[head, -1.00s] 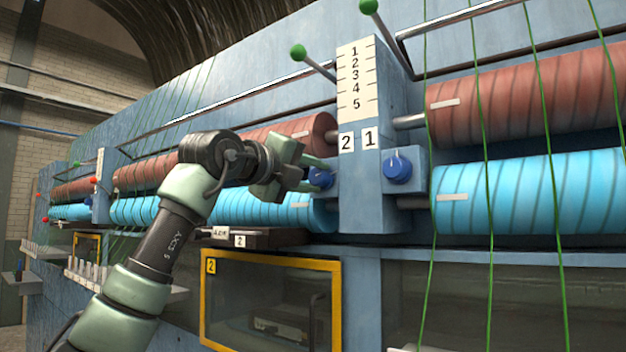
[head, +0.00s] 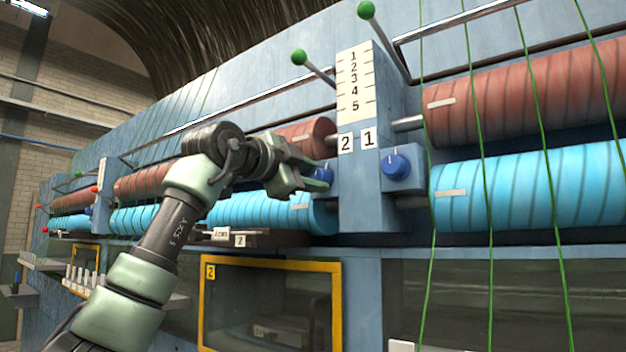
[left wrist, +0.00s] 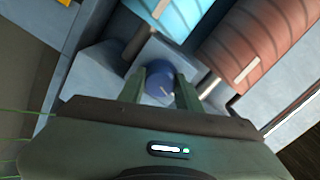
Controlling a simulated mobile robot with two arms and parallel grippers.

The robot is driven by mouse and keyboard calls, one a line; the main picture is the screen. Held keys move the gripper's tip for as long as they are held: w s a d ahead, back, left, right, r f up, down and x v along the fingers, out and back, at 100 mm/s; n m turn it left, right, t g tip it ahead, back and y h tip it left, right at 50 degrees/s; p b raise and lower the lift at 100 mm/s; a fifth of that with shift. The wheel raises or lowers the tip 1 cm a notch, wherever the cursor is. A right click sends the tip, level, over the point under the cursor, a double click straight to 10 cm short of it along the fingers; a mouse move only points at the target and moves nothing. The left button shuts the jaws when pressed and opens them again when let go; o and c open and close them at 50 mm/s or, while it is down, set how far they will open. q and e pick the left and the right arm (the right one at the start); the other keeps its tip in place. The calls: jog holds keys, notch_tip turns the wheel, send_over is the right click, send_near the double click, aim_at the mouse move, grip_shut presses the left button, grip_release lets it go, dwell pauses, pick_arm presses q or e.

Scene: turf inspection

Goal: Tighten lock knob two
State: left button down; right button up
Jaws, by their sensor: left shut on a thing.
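Lock knob two (head: 322,174) is a blue round knob on the left side of the blue post, beside the label 2 (head: 346,143). My left gripper (head: 318,178) reaches it from the left and is shut on it, partly hiding it. A second blue knob (head: 396,167) sits on the post's right side below the label 1 (head: 369,139). My right gripper is not in view.
Brown rollers (head: 530,85) and light blue rollers (head: 530,185) flank the post, close to my gripper. Green-tipped levers (head: 299,57) rise above it. Green strands hang at the right. A yellow-framed window (head: 272,262) and a dark ledge (head: 275,238) lie below.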

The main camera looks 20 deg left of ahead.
pick_arm(q)
jog(key=n, duration=0.1)
jog(key=n+b, duration=0.1)
jog(key=n, duration=0.1)
jog(key=shift+s+a+r+n, duration=0.1)
jog(key=shift+r+n, duration=0.2)
dwell(0.3)
jog(key=c, duration=1.3)
grip_release()
jog(key=o, duration=0.3)
jog(key=shift+o, duration=0.2)
jog(key=shift+f, duration=0.1)
jog(key=shift+f, duration=0.1)
